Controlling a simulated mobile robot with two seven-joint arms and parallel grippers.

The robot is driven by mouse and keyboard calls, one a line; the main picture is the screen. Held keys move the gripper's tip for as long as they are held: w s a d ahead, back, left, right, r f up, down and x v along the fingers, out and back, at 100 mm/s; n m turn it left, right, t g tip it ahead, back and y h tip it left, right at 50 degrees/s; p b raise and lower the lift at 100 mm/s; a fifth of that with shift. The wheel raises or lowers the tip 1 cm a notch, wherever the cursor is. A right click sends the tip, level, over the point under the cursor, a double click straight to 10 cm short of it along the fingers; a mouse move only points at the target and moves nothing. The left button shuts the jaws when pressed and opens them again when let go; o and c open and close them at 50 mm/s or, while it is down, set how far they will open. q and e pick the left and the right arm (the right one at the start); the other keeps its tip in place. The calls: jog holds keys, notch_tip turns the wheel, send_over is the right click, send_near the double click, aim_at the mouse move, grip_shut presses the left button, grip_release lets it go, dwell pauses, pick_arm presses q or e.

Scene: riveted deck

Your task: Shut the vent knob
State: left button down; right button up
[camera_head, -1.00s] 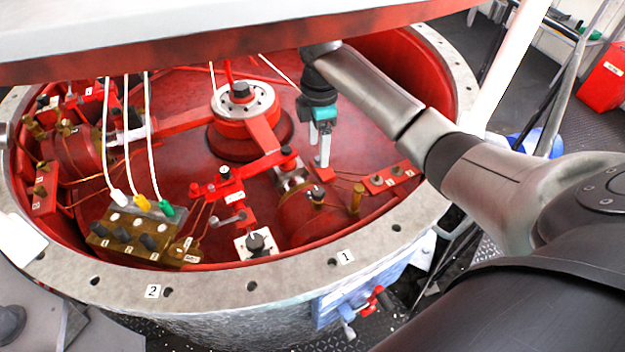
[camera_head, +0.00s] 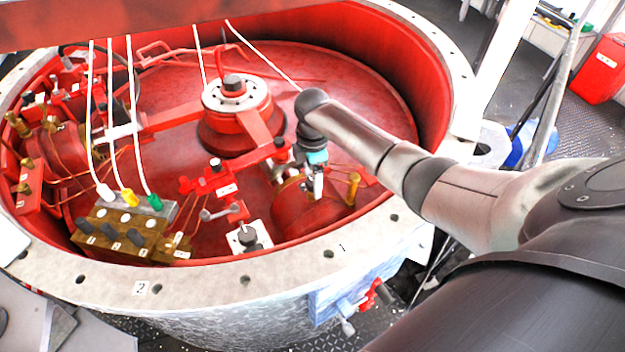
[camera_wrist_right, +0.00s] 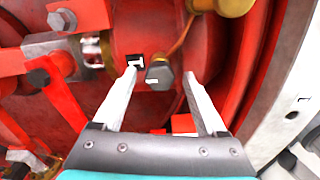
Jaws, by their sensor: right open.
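A dark grey knob with a small white mark (camera_wrist_right: 159,75), which I take for the vent knob, stands on a red rounded housing (camera_wrist_right: 130,25) beside a black-and-white label (camera_wrist_right: 136,62). My right gripper (camera_wrist_right: 160,74) is open and empty. In the right wrist view its two fingertips lie on either side of the knob; I cannot tell whether they touch it. In the head view my right gripper (camera_head: 317,188) points down over the red housing (camera_head: 300,215) inside the round vessel, and hides the knob. My left gripper is not in view.
A brass post (camera_head: 353,188) rises right of the gripper, and a brass fitting shows in the wrist view (camera_wrist_right: 234,5). A red bracket (camera_head: 225,183) stands to the left. The vessel's grey rim (camera_head: 300,265) surrounds everything. A brass block with plugs (camera_head: 118,232) sits far left.

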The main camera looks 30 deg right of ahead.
jog(key=shift+f, duration=0.1)
grip_shut()
dwell(0.6)
